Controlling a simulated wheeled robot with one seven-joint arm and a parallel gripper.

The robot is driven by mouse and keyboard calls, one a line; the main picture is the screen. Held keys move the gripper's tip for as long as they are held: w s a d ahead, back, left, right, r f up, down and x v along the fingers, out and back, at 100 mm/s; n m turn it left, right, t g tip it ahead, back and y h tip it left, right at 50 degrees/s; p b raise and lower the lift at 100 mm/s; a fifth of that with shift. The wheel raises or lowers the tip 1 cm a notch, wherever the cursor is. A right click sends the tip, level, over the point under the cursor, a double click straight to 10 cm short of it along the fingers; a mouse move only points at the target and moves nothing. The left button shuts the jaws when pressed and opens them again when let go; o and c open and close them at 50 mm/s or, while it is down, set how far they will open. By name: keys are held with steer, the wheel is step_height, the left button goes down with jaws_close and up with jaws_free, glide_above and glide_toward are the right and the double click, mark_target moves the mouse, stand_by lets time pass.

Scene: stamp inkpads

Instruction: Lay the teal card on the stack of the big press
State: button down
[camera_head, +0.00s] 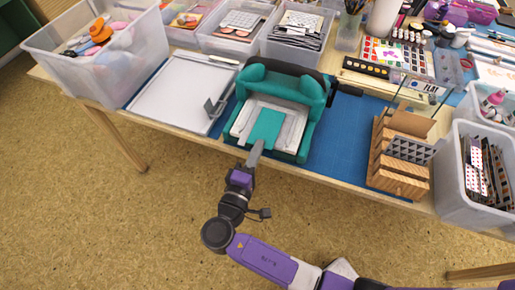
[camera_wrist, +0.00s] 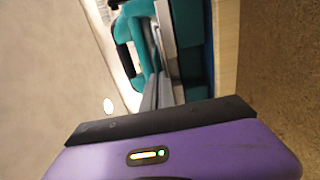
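The big press (camera_head: 284,82) is a teal machine near the front edge of the table. A pale stack (camera_head: 242,122) sits on its bed. The teal card (camera_head: 266,127) is over the middle of this stack, roughly flat; I cannot tell whether it touches the stack. My gripper (camera_head: 256,153) reaches in from the front, its narrow grey fingers close together on the card's front edge. In the wrist view the fingers (camera_wrist: 164,92) are close together, pointing at the teal press (camera_wrist: 190,40); the hold itself is small and partly hidden there.
A white tray with a metal clip (camera_head: 178,95) lies left of the press. A wooden rack (camera_head: 398,155) stands to the right on the blue mat (camera_head: 335,140). Clear bins line the back and both sides. The floor in front is free.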

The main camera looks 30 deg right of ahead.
steer(key=shift+f+b, duration=0.4)
stand_by(0.7)
steer(key=c, duration=1.6)
jaws_free()
steer(key=shift+v, duration=2.5)
steer(key=shift+b+v, duration=0.55)
steer(key=shift+v, duration=3.3)
